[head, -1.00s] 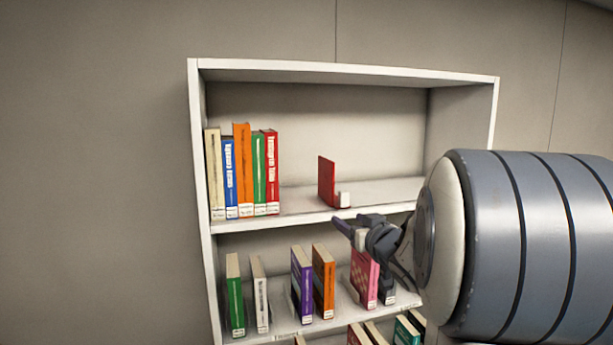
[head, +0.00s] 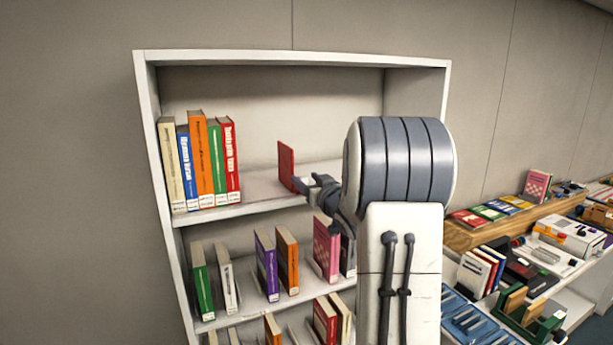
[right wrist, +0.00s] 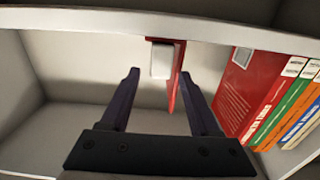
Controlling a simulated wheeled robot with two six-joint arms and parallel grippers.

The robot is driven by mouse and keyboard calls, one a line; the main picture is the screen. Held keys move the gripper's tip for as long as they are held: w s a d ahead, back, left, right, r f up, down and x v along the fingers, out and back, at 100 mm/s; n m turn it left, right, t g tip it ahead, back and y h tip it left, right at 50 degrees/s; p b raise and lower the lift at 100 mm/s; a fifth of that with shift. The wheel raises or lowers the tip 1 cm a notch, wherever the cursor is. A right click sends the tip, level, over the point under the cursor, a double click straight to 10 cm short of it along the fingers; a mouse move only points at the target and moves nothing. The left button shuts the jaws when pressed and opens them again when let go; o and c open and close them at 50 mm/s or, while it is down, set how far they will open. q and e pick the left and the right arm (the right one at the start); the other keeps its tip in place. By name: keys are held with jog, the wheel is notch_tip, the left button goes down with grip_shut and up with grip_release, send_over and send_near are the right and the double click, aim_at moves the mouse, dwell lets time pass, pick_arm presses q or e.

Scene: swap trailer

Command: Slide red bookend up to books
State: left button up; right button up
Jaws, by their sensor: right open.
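The red bookend (head: 286,165) stands upright on the top shelf, apart from the row of books (head: 200,165) to its left, with bare shelf between. My right gripper (head: 303,185) is at the bookend's right side, at the shelf's front. In the right wrist view the open fingers (right wrist: 158,74) point at the bookend (right wrist: 173,90), which shows between their tips with its white block (right wrist: 161,61). I cannot tell whether a finger touches it. In that view the books (right wrist: 270,100) are on the right. My left gripper is not in view.
The white bookcase (head: 300,57) has more books on its lower shelves, just under my right arm. Its right side wall is close to the arm. To the right, a wooden ledge (head: 480,236) and a lower table hold books and many small items.

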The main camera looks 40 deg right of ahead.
jog(key=shift+c, duration=0.3)
grip_shut()
dwell(1.2)
